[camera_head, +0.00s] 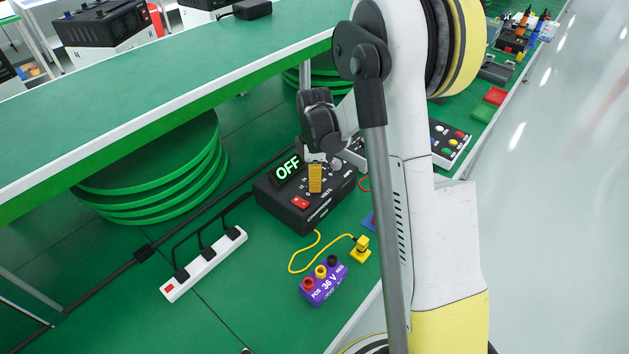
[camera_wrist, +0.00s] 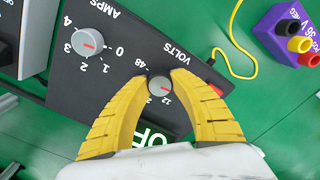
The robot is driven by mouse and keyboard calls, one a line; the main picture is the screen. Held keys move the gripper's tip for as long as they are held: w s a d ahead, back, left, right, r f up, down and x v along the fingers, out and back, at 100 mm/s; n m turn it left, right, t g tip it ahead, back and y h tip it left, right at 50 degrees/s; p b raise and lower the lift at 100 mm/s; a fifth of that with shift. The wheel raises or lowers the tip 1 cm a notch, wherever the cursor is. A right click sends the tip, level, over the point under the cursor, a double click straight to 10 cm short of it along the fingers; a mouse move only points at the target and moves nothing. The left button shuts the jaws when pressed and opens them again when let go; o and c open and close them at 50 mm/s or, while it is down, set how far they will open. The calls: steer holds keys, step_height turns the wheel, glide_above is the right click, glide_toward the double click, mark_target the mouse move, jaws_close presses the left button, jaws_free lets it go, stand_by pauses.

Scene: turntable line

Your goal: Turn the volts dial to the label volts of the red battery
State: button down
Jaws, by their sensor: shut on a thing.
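The black power supply box (camera_head: 325,208) stands on the green table, its display (camera_head: 288,168) reading OFF. A purple battery (camera_head: 324,285) marked 36 V, with red, yellow and black terminals, is in front of the box. I see no red battery.
The amps dial (camera_wrist: 87,42) is beside the volts dial, its mark toward 1. A red switch (camera_head: 300,202) is on the box. A yellow cable (camera_head: 300,262) ends in a yellow plug (camera_head: 361,249). A white power strip (camera_head: 204,263) lies left. Stacked green discs (camera_head: 160,180) are behind.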

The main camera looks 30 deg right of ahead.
steer(key=m, duration=0.9)
steer(key=shift+m, duration=0.4)
steer(key=m, duration=0.4)
steer(key=shift+b, duration=0.3)
steer(key=shift+m, duration=2.8)
steer(key=c, duration=1)
jaws_free()
steer(key=shift+c, duration=0.2)
